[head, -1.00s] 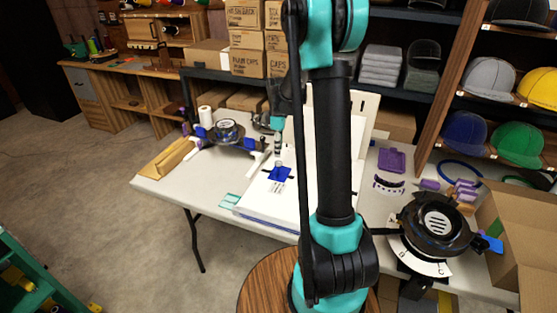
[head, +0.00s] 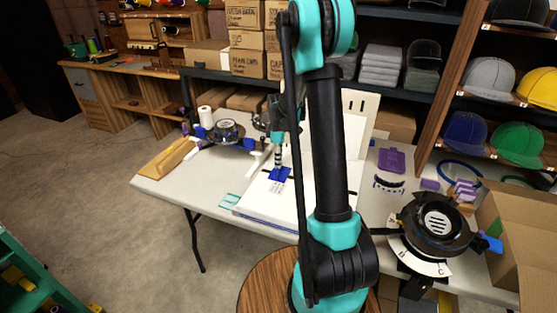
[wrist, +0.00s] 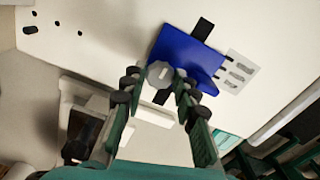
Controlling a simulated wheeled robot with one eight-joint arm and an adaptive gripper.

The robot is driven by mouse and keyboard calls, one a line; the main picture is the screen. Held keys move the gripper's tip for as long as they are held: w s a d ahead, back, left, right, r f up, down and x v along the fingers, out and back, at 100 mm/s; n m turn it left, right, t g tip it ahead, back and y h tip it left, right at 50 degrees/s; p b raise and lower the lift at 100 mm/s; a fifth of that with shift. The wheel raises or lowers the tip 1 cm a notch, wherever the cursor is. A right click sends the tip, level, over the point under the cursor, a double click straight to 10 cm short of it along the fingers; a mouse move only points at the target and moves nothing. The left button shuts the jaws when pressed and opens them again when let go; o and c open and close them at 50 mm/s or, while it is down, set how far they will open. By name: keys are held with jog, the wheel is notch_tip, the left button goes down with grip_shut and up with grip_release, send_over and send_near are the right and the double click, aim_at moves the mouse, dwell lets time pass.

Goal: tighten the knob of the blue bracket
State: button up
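The blue bracket (head: 280,175) sits on the white board (head: 312,195) on the table. In the wrist view the bracket (wrist: 188,58) is a blue plate with dark strips at its edges. Its pale grey faceted knob (wrist: 160,73) has a light slot mark. My gripper (wrist: 158,82) has one finger on each side of the knob. The fingers are apart, with a narrow gap showing on the left; contact on the right is unclear. In the head view my gripper (head: 278,161) is right above the bracket and hides the knob.
A light slotted plate (wrist: 240,70) lies beside the bracket. A tall white panel (head: 358,110) stands behind the board. A black round device (head: 436,226) and purple parts (head: 391,160) are at the right. A wooden block (head: 168,158) is at the table's left.

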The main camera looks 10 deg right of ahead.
jog(key=shift+w, duration=0.1)
grip_shut()
jog(key=shift+m, duration=0.3)
jog(key=m, duration=0.3)
jog(key=shift+m, duration=0.4)
jog(key=m, duration=0.3)
jog(key=shift+m, duration=0.3)
jog(key=m, duration=0.4)
jog(key=shift+d+m, duration=0.1)
jog(key=shift+m, duration=2.1)
